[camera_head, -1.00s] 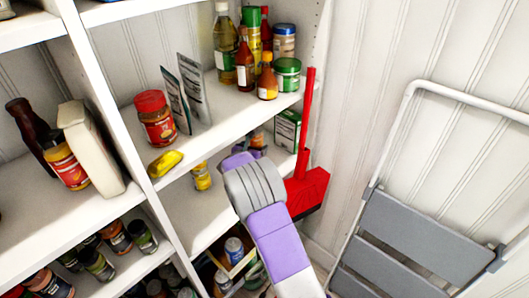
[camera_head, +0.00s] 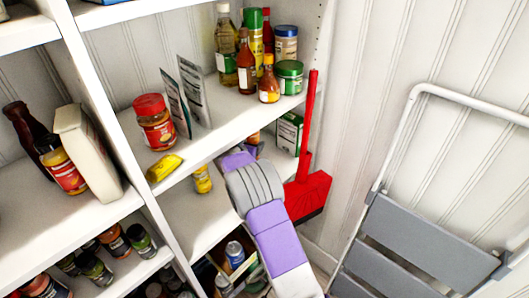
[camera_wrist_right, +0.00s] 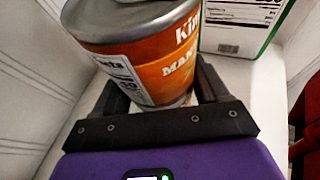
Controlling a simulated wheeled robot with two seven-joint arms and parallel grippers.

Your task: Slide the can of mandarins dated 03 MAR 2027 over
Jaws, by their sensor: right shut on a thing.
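An orange can of mandarins (camera_wrist_right: 160,50) with a grey metal rim fills the middle of the right wrist view. Part of its label reads "MAN"; its date is not readable. My right gripper (camera_wrist_right: 160,98) is shut on this can, a black finger on each side of it. In the head view my right arm reaches under the middle shelf; the gripper (camera_head: 242,158) is partly hidden there by the shelf edge and my own wrist. A small piece of an orange can (camera_head: 254,138) shows just beyond it. My left gripper is not in view.
A green and white box (camera_head: 289,131) stands right of the held can, also in the wrist view (camera_wrist_right: 240,22). A yellow can (camera_head: 202,180) stands left of my wrist. A red broom (camera_head: 308,190) leans at the shelf's right end. A folded step stool (camera_head: 425,235) stands right.

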